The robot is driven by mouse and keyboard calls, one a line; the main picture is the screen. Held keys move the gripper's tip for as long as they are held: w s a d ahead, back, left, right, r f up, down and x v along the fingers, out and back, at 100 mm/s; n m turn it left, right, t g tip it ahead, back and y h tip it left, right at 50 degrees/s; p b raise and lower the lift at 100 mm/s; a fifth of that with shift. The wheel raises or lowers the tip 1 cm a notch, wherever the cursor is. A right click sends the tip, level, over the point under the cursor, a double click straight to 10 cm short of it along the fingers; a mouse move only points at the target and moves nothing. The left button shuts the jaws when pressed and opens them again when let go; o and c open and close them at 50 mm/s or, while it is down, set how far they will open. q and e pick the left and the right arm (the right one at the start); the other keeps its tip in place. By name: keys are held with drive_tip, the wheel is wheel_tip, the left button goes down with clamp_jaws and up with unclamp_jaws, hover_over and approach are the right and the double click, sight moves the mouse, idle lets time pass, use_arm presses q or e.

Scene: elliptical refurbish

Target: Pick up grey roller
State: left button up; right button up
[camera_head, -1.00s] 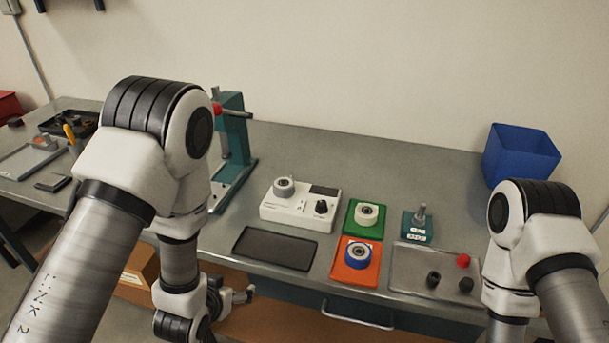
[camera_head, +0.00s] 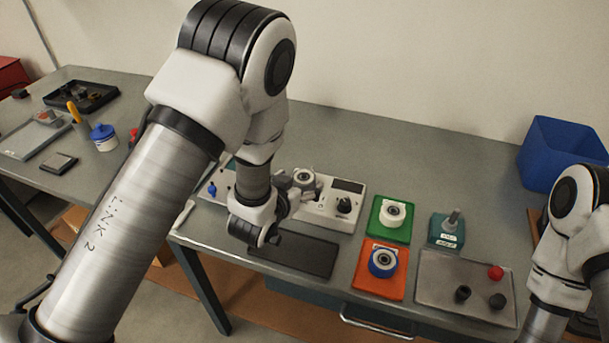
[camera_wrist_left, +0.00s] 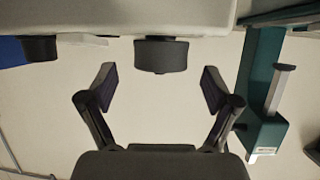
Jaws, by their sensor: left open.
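The grey roller (camera_head: 304,177) sits on top of the left part of the white device (camera_head: 322,213), partly behind my left gripper in the head view. My left gripper (camera_head: 294,188) is above the table, close in front of the roller. In the left wrist view, which is upside down, the grey roller (camera_wrist_left: 161,54) shows beyond the open fingers, roughly centred between them. That gripper (camera_wrist_left: 158,85) is empty and I see no contact. My right arm shows at the right edge, but its gripper is out of view.
A dark tray (camera_head: 293,257) lies in front of the device. A green pad (camera_head: 375,231) and an orange pad (camera_head: 368,286) with rollers lie to the right. A grey tray (camera_head: 440,290) holds small knobs. A blue bin (camera_head: 556,150) stands at the back right. A teal stand (camera_wrist_left: 262,75) shows in the wrist view.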

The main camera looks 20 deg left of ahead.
sight(303, 179)
use_arm(q)
drive_tip(key=x, duration=0.4)
drive_tip(key=shift+w+f, duration=0.15)
drive_tip(key=shift+f, duration=0.1)
drive_tip(key=shift+s+a+r, duration=0.1)
drive_tip(key=shift+s+r, duration=0.1)
drive_tip(key=shift+s, duration=0.05)
drive_tip(key=shift+c, duration=0.7)
drive_tip(key=c, duration=1.2)
drive_tip(key=shift+r, duration=0.1)
